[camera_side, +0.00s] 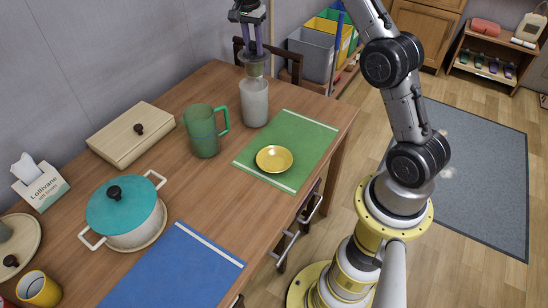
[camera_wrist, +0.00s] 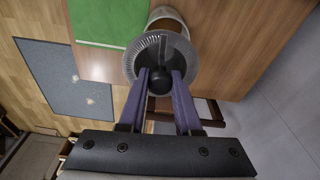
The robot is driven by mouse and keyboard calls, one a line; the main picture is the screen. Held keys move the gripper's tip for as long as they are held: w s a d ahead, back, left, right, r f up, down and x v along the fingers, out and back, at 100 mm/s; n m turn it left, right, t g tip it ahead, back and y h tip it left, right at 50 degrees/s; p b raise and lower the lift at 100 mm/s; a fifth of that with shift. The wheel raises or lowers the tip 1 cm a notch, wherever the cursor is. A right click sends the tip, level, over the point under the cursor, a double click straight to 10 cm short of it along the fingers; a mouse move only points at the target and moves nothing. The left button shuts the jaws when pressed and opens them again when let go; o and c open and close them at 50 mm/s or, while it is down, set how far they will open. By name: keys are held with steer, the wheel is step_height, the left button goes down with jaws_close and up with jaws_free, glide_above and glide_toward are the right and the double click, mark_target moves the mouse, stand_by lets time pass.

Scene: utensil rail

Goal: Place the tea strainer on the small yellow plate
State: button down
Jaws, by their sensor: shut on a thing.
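My gripper (camera_side: 253,52) has purple fingers and is at the top of the side view, over the back of the table. It is shut on the tea strainer (camera_side: 254,67), a grey round piece held just above a pale canister (camera_side: 254,104). In the wrist view the strainer (camera_wrist: 133,66) shows as a ribbed disc, with its dark knob between the fingertips (camera_wrist: 160,76). The disc hides part of the canister (camera_wrist: 168,14). The small yellow plate (camera_side: 274,158) lies empty on the green mat (camera_side: 303,133), in front of and right of the canister.
A green mug (camera_side: 204,135) stands left of the canister. Further left are a wooden box (camera_side: 130,138), a teal-lidded pot (camera_side: 125,208), a tissue box (camera_side: 40,184) and a yellow cup (camera_side: 38,288). A blue mat (camera_side: 175,270) lies in front. The green mat is clear around the plate.

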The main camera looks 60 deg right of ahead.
steer(key=s+a+f+m, duration=0.15)
steer(key=s+a, duration=0.35)
steer(key=s, duration=0.5)
steer(key=s+a+f, duration=0.3)
steer(key=s+a, duration=0.3)
steer(key=s, duration=0.4)
steer(key=s+a+f+m, duration=0.15)
steer(key=s+a, duration=0.35)
steer(key=s, duration=0.5)
steer(key=shift+n, duration=0.3)
steer(key=shift+w+d+f, duration=0.3)
steer(key=shift+w+f, duration=1.85)
steer(key=shift+w, duration=0.2)
steer(key=shift+w+d+f, duration=0.35)
steer(key=shift+w+f, duration=1.8)
steer(key=shift+w, duration=0.25)
steer(key=shift+w+d+f, duration=0.3)
steer(key=shift+w+f, duration=1.85)
steer(key=shift+w, duration=0.2)
steer(key=shift+f, duration=0.15)
steer(key=c, duration=0.6)
jaws_free()
